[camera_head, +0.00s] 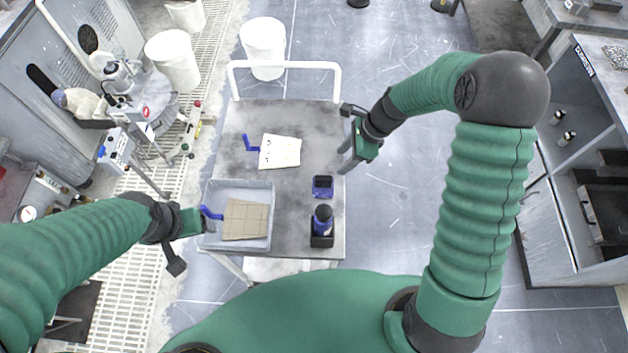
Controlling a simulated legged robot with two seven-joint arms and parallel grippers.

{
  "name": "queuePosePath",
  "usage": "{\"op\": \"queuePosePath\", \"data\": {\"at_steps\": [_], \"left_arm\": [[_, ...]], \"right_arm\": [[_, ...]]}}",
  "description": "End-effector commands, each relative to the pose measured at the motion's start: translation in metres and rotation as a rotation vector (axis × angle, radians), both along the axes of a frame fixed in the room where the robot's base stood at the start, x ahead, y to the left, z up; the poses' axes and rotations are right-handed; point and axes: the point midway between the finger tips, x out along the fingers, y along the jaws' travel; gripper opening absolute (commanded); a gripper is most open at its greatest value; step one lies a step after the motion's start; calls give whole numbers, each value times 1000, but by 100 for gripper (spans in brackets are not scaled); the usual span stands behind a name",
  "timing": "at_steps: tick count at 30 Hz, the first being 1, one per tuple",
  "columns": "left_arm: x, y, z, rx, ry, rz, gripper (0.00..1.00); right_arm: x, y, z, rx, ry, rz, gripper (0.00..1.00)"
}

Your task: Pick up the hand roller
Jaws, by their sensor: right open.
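Two blue bent handles show, and I cannot tell for sure which one belongs to the hand roller. One blue handle (250,144) lies on the grey cart top (222,150), at the left end of a cream sheet or pad (280,151). The other blue handle (211,213) is at the left side of a grey tray (266,190), beside a tan panel (245,219). My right gripper (345,156) is open and empty at the cart's right edge, apart from both handles. My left gripper (207,222) is at the tray's left wall, close to the second handle; its jaws are unclear.
A small blue box (323,186) and a dark holder with a blue-and-black bottle (322,220) stand at the cart's right side. A white rail (285,65) rises at the far end. A polishing machine (125,85) and white buckets (263,45) stand beyond. The cart's middle is clear.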

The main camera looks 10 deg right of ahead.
Motion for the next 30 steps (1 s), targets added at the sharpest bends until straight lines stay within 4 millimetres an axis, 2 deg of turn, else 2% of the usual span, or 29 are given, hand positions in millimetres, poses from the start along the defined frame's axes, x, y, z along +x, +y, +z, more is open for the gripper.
{"op": "queuePosePath", "data": {"at_steps": [3, 7, 14, 18, 21, 29, 30], "left_arm": [[0, 0, 3, 0, 0, 0, 73], [0, 0, 6, 0, 0, 0, 73], [0, 0, 11, 0, 0, 0, 73], [0, 0, 22, 0, 0, 0, 73], [0, 0, 22, 0, -1, 0, 73], [0, 0, 21, 0, 0, 0, 73], [0, 0, 21, 0, 0, 0, 73]], "right_arm": [[2, 13, -30, 3, 5, 1, 49], [6, 25, -59, 1, 5, 4, 49], [8, 35, -84, -1, 1, 4, 49], [9, 47, -106, 1, 3, 3, 49], [12, 52, -121, -1, 1, 4, 49], [13, 54, -127, -3, -2, 4, 49], [13, 54, -127, -2, -2, 4, 44]]}}
